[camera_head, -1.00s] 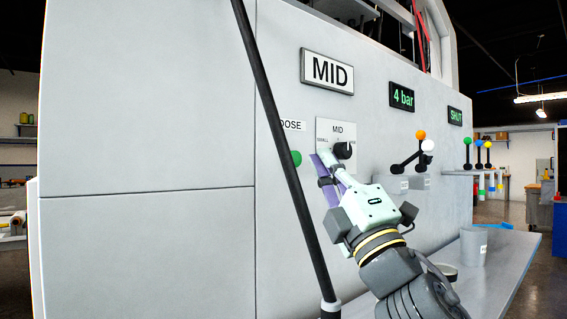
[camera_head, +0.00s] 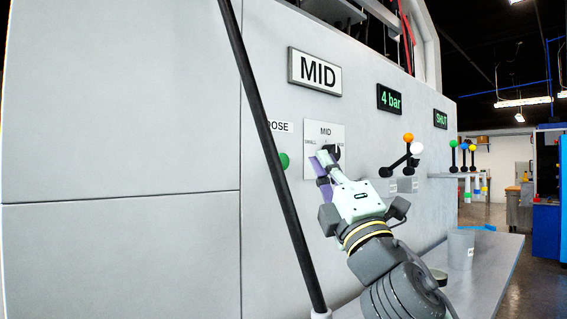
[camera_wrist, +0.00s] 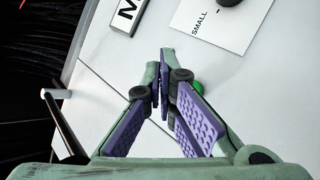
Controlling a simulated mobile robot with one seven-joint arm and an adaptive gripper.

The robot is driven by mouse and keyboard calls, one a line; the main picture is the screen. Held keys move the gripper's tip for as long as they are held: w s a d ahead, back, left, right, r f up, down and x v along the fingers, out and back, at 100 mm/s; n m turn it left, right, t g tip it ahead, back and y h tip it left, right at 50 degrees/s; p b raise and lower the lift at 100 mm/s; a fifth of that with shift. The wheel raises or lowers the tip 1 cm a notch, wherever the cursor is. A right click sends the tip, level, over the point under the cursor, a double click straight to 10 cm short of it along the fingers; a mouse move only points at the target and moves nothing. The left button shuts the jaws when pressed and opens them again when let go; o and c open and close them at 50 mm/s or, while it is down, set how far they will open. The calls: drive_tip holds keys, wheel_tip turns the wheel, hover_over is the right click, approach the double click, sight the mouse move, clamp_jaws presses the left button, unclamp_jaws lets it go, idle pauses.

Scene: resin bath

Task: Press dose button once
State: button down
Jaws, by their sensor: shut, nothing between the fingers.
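The dose button is a round green button (camera_head: 284,161) on the grey machine front, under the partly covered DOSE label (camera_head: 283,127). In the head view a black pole runs just in front of its left edge. In the wrist view the green button (camera_wrist: 199,87) shows only as a sliver behind a finger. My gripper (camera_head: 322,156) is shut and empty, with its purple-padded fingers pointing at the panel to the right of the button. The wrist view shows its fingertips (camera_wrist: 166,56) together. I cannot tell how far the tips are from the panel.
A black selector knob (camera_head: 336,151) on the white MID plate (camera_head: 325,133) is close beside my fingertips and partly covered by them. Levers with orange and white balls (camera_head: 408,139) stand further right. A grey cup (camera_head: 461,249) stands on the ledge. The slanted black pole (camera_head: 270,145) crosses the head view.

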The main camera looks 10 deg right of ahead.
drive_tip(key=shift+w+a, duration=0.7)
drive_tip(key=shift+w, duration=0.35)
drive_tip(key=shift+w+a, duration=0.7)
drive_tip(key=shift+w, duration=0.3)
drive_tip(key=shift+w, duration=0.15)
drive_tip(key=shift+w+a, duration=0.2)
drive_tip(key=shift+w, duration=0.05)
drive_tip(key=shift+w+a, duration=0.3)
drive_tip(key=shift+w, duration=0.1)
idle(0.7)
drive_tip(key=shift+s+d, duration=0.5)
drive_tip(key=shift+s, duration=0.3)
drive_tip(key=shift+s+d, duration=0.45)
drive_tip(key=shift+s, duration=0.25)
drive_tip(key=shift+s+d, duration=0.45)
drive_tip(key=shift+s, duration=0.25)
drive_tip(key=shift+s+d, duration=0.45)
drive_tip(key=shift+s, duration=0.25)
